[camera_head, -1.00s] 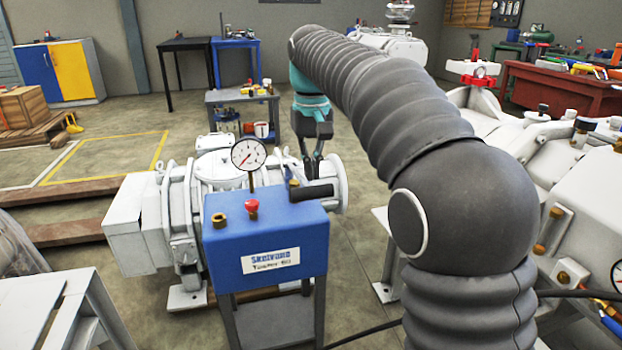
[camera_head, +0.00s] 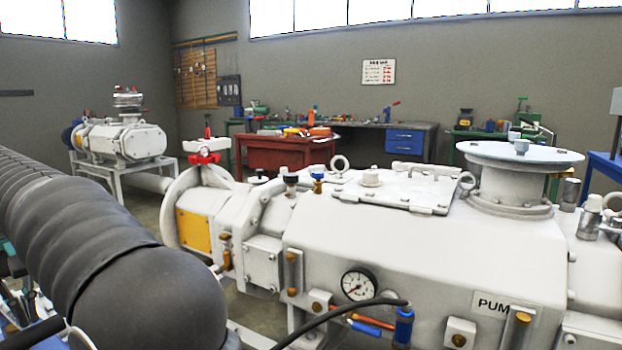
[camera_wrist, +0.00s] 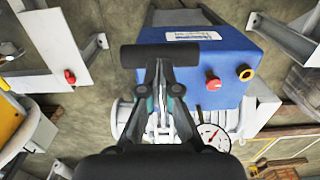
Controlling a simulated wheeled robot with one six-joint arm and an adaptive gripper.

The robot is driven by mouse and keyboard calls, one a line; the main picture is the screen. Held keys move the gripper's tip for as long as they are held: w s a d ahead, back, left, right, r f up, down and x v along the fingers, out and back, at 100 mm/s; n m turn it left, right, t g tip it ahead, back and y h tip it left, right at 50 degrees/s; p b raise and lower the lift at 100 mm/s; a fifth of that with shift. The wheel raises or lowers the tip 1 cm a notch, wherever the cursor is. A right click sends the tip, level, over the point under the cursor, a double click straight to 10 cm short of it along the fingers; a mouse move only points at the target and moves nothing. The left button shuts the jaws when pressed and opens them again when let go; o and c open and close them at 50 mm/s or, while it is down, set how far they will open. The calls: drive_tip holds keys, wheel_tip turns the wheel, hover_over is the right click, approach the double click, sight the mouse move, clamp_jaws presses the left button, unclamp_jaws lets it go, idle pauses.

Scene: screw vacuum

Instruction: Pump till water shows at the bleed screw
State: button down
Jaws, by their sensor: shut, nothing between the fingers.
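The blue pump box (camera_wrist: 215,75) is in the wrist view, with a red knob (camera_wrist: 213,84), a brass port (camera_wrist: 245,72), a dial gauge (camera_wrist: 213,137) and a black bar handle (camera_wrist: 135,56). My gripper (camera_wrist: 160,66) is shut and empty, its fingertips at the handle's middle; whether they touch it I cannot tell. In the head view a large white pump body (camera_head: 420,245) carries a round gauge (camera_head: 358,284), several brass fittings (camera_head: 318,308) and a blue fitting (camera_head: 403,326) with a black hose (camera_head: 330,318). Which fitting is the bleed screw is unclear. No water shows.
Behind are a red cabinet (camera_head: 275,153) and workbenches. White stands (camera_wrist: 58,45) flank the blue box in the wrist view.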

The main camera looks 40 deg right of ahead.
wheel_tip(320, 180, down, 11)
drive_tip(key=b, duration=0.6)
drive_tip(key=shift+f, duration=0.2)
idle(1.0)
idle(0.5)
wheel_tip(320, 180, up, 10)
drive_tip(key=p, duration=1)
drive_tip(key=shift+r+p, duration=0.5)
drive_tip(key=shift+r, duration=0.65)
